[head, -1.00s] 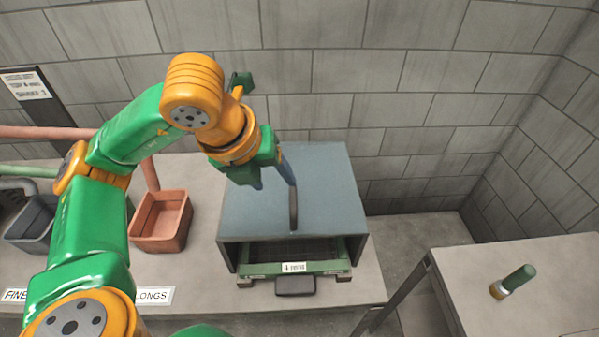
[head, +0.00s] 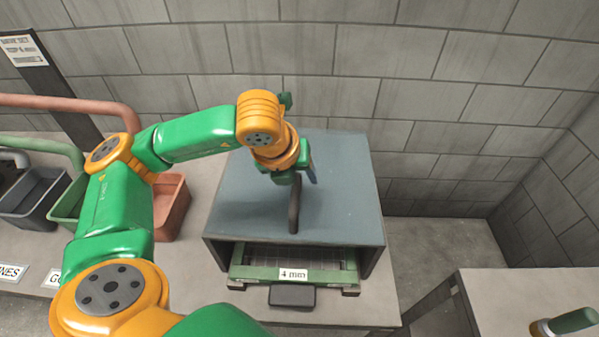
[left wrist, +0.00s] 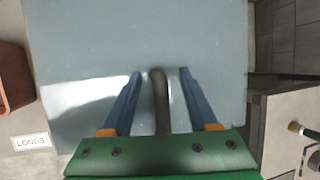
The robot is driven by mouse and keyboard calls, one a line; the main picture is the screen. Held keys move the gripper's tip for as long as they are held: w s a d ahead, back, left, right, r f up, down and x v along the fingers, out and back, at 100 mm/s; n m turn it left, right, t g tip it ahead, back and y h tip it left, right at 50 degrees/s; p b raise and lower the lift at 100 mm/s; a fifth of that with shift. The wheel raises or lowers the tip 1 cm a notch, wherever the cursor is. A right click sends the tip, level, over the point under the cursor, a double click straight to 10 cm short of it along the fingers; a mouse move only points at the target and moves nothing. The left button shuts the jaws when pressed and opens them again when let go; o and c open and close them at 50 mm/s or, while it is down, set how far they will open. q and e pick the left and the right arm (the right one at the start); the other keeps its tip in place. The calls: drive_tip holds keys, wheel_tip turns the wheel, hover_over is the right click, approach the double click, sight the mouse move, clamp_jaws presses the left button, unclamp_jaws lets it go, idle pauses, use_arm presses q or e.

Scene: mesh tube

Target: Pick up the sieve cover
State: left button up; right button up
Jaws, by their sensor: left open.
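The sieve cover (head: 340,200) is a blue-grey box-like hood with a dark upright handle (head: 294,207) on top. It stands over a green-framed sieve (head: 255,257) labelled 4 mm, whose front edge and mesh show below it. My left gripper (head: 305,176) is above the cover at the handle. In the left wrist view, its two blue fingers (left wrist: 160,75) are open, one on each side of the dark handle (left wrist: 160,100), with a gap on both sides. The cover's flat top (left wrist: 90,40) fills most of that view. My right gripper is not seen.
A salmon bin (head: 172,205) stands left of the cover, with a green bin (head: 68,205) and a dark grey bin (head: 35,198) further left. A side table (head: 520,295) at the right holds a green-handled tool (head: 570,321). A block wall stands behind.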

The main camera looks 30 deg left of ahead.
use_arm(q)
clamp_jaws()
drive_tip(key=shift+r, duration=0.1)
idle(1.2)
